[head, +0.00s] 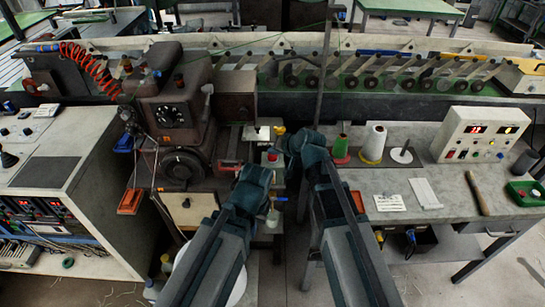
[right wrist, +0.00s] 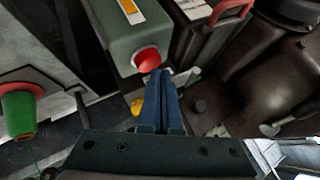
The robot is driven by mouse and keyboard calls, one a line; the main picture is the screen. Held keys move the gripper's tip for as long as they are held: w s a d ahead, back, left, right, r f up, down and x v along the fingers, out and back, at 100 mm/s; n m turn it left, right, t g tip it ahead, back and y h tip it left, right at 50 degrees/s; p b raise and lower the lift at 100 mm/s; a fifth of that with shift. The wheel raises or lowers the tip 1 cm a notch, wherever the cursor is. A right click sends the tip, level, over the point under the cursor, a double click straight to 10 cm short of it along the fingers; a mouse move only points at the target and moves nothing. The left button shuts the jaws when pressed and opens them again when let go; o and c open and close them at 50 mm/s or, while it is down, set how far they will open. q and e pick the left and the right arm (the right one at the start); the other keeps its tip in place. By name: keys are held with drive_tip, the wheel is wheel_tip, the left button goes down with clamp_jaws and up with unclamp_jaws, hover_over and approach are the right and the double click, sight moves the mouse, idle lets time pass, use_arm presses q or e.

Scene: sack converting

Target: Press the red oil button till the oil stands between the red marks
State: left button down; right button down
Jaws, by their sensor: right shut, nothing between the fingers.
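The red button (right wrist: 147,60) sticks out from a grey-green box (right wrist: 118,32) in the right wrist view. In the head view the red button (head: 272,157) is small, between my two wrists. My right gripper (right wrist: 163,74) is shut and empty, its blue fingertips right beside the button's lower right edge; I cannot tell if they touch it. In the head view my right gripper (head: 284,151) is small and dark at the button's right. My left gripper (head: 262,178) is in front of the machine, its fingers unclear. The oil level and red marks cannot be made out.
A brown machine (head: 180,110) stands left of the button. Thread cones, including a green cone (head: 340,147) and a white cone (head: 374,142), stand on the grey table (head: 460,185) at the right. A control box (head: 481,134) with red displays stands behind.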

sight(274, 158)
drive_tip(key=shift+f+b, duration=0.8)
drive_tip(key=shift+b, duration=0.05)
idle(0.9)
idle(0.3)
drive_tip(key=shift+r+p, duration=1.25)
drive_tip(key=shift+p, duration=0.05)
wheel_tip(274, 158, up, 5)
drive_tip(key=p, duration=0.5)
drive_tip(key=shift+r, duration=0.1)
